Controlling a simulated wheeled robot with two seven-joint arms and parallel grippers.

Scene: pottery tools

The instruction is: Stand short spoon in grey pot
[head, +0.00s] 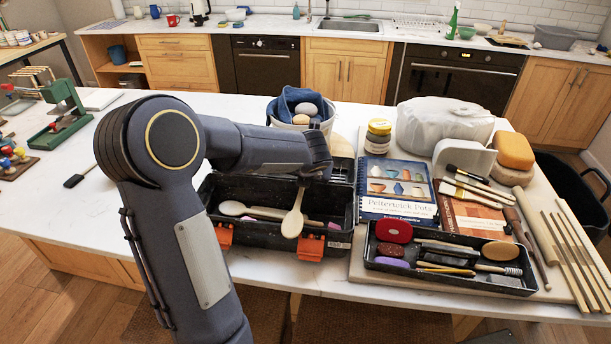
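My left gripper (312,176) comes in over the black toolbox, its fingers largely hidden behind the wrist. It appears shut on the handle of a pale wooden spoon (292,222), which hangs steeply with its bowl down in front of the toolbox's inside. Another wooden spoon (232,208) lies in the toolbox. A light grey pot (325,127) stands behind the toolbox, partly hidden by my arm. A blue cloth and rounded pale and tan pieces fill its top. My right gripper is not in view.
The black toolbox (341,236) has orange latches at the front.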

